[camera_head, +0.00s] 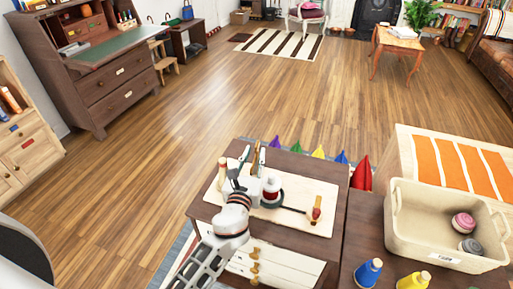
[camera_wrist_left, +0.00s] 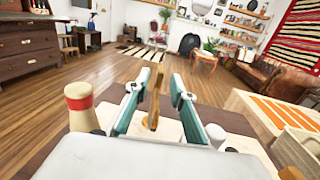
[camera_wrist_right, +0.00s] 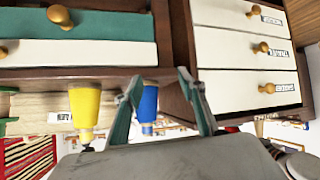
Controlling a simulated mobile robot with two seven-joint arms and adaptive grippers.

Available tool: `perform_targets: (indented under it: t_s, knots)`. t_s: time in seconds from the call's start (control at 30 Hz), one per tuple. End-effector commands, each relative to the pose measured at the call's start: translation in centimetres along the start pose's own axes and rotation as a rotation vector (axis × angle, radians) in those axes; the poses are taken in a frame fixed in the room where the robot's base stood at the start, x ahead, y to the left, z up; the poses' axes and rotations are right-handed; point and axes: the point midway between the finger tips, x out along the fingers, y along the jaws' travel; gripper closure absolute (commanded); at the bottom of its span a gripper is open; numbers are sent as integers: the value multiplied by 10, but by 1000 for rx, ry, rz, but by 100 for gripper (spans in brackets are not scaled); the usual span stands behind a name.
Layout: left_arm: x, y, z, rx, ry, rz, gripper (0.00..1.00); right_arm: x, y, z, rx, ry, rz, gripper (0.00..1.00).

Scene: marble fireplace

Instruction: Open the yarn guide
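The yarn guide seems to be the slim upright wooden piece (camera_wrist_left: 154,100) ahead of my left gripper in the left wrist view; I cannot tell whether it is open. My left gripper (camera_wrist_left: 155,84) is open, its teal fingers on either side of this piece with gaps showing. In the head view my left gripper (camera_head: 254,158) is over the far part of the cream board (camera_head: 295,222), and its fingers largely hide the piece. My right gripper (camera_wrist_right: 155,85) is open and empty in the right wrist view, facing drawer fronts; it is out of the head view.
A red-and-white spool (camera_head: 271,188) and a red-tipped wooden item (camera_head: 316,208) stand on the board. A wooden peg (camera_head: 222,172) stands left of my gripper. A cream bin (camera_head: 403,226) holds yarn balls. Blue (camera_head: 368,272) and yellow (camera_head: 414,281) cones stand in front of it.

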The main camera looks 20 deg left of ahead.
Motion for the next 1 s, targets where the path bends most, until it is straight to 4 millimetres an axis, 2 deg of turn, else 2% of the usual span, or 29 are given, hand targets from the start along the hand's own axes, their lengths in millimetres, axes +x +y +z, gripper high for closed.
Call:
perform_targets:
  t_s: [0.03,0.2,0.4,0.77,0.87,0.9,1.0]
  knots:
    - [-13,0,-1,0,2,-1,76,0,0,0,0,0,0,60]
    - [-45,0,-1,1,2,0,76,0,0,0,1,1,0,60]
    - [-69,0,0,0,1,0,76,0,0,0,1,1,0,60]
    - [-75,0,0,1,-1,1,76,0,0,-1,2,1,0,60]
    - [-75,0,0,-9,2,0,97,0,0,-1,2,2,0,60]
    - [-75,0,-2,-31,7,-2,100,0,0,-1,2,2,0,60]
    - [-77,1,-9,-159,37,-12,100,0,0,-2,2,3,0,60]
